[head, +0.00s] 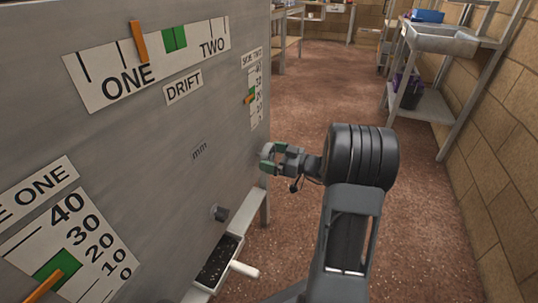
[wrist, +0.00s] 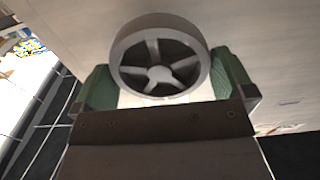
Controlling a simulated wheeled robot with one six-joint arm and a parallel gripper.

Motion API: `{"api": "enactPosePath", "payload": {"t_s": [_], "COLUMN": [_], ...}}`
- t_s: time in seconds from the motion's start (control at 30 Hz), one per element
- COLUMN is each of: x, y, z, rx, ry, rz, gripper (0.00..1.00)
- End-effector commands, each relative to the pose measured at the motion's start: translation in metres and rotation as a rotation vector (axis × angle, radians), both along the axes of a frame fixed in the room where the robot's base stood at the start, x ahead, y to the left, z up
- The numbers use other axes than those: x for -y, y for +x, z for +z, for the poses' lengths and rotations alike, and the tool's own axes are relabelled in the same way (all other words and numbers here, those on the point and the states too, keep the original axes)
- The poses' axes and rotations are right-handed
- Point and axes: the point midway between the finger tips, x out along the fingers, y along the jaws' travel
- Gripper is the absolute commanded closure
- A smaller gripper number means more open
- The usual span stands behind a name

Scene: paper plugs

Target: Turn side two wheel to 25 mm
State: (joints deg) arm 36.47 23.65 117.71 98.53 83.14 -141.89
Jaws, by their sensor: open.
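The side two wheel (wrist: 160,58) is a grey spoked handwheel in the wrist view. My gripper (wrist: 165,80) is open, with one green-padded finger on each side of the wheel. I cannot tell whether the pads touch the rim. In the head view my gripper (head: 270,158) is at the panel's right edge, below the side two scale, and mostly hides the wheel. The side two scale (head: 256,108) has an orange pointer (head: 249,99) near its middle, by a green mark. Its numbers are too small to read the pointer exactly.
The grey panel (head: 170,130) fills the left. It carries a drift scale (head: 85,73), a side one scale (head: 110,245) and another knob (head: 219,213). A tray of dark material (head: 231,246) sits below.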

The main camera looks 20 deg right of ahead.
Motion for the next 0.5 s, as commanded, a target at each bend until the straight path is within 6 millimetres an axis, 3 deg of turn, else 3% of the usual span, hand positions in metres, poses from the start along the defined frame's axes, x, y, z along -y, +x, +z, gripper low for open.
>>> {"api": "enactPosePath", "payload": {"t_s": [0.5], "x": [0.068], "y": [-0.073], "z": [0.002], "rx": [0.0], "ry": [0.001], "rz": [-0.007], "gripper": [0.0]}}
